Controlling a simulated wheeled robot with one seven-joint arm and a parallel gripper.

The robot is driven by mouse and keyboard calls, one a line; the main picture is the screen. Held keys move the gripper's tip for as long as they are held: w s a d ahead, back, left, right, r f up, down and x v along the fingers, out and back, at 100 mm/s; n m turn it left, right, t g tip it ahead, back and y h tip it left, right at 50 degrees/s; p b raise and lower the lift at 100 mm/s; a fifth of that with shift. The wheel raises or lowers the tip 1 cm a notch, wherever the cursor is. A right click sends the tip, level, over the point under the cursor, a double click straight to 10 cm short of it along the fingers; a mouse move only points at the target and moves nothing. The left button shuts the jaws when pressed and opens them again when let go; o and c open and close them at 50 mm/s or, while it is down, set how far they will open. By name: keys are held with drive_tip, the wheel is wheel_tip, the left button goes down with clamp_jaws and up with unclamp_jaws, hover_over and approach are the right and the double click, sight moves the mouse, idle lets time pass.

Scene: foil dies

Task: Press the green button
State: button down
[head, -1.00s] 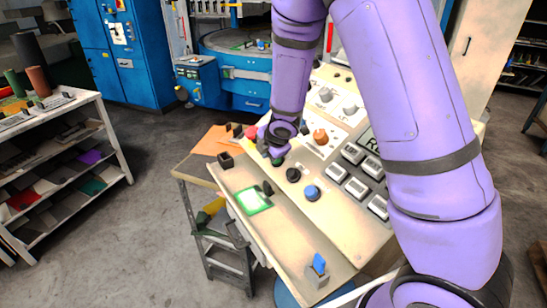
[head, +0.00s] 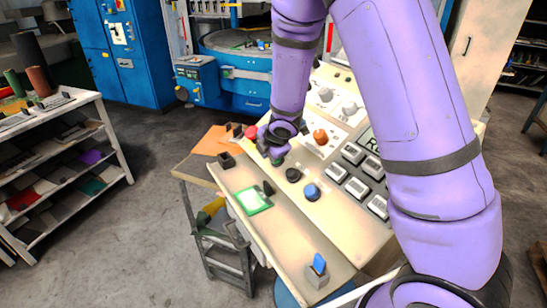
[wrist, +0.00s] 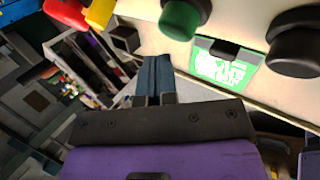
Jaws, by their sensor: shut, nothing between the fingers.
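The green button (wrist: 180,20) is a round cap on the cream control panel (wrist: 265,20), at the top of the wrist view. In the head view only a small part of the green button (head: 277,161) shows beside my gripper, which hides most of it. My gripper (head: 270,155) is at the left part of the panel, close to the button. In the wrist view its fingers (wrist: 157,62) are together and empty, and their tips lie below and left of the button in the picture. I cannot tell whether they touch anything.
A red button (head: 250,132), an orange knob (head: 320,137), a black button (head: 293,175) and a blue button (head: 311,192) stand near on the panel. A green card (head: 254,200) lies in front. A shelf (head: 118,150) stands left, with open floor between.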

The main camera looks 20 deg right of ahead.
idle(0.7)
drive_tip(key=shift+d+f, duration=0.25)
drive_tip(key=shift+f, duration=0.1)
drive_tip(key=shift+w+d+f, duration=0.1)
drive_tip(key=shift+d+f, duration=0.1)
drive_tip(key=shift+f, duration=0.1)
idle(0.7)
drive_tip(key=shift+s+d+f, duration=0.25)
drive_tip(key=shift+s+f, duration=0.05)
drive_tip(key=shift+f, duration=0.05)
idle(0.9)
drive_tip(key=shift+w+a+r, duration=0.15)
drive_tip(key=shift+a+r, duration=0.25)
drive_tip(key=shift+r, duration=0.25)
drive_tip(key=shift+a+r, duration=0.1)
drive_tip(key=shift+r, duration=0.05)
drive_tip(key=shift+a+r, duration=0.15)
drive_tip(key=shift+r, duration=0.05)
drive_tip(key=shift+s+a+r, duration=0.1)
drive_tip(key=shift+a+r, duration=0.55)
drive_tip(key=shift+r, duration=0.25)
drive_tip(key=shift+s+a+r, duration=0.1)
drive_tip(key=shift+a+r, duration=0.5)
drive_tip(key=shift+r, duration=0.3)
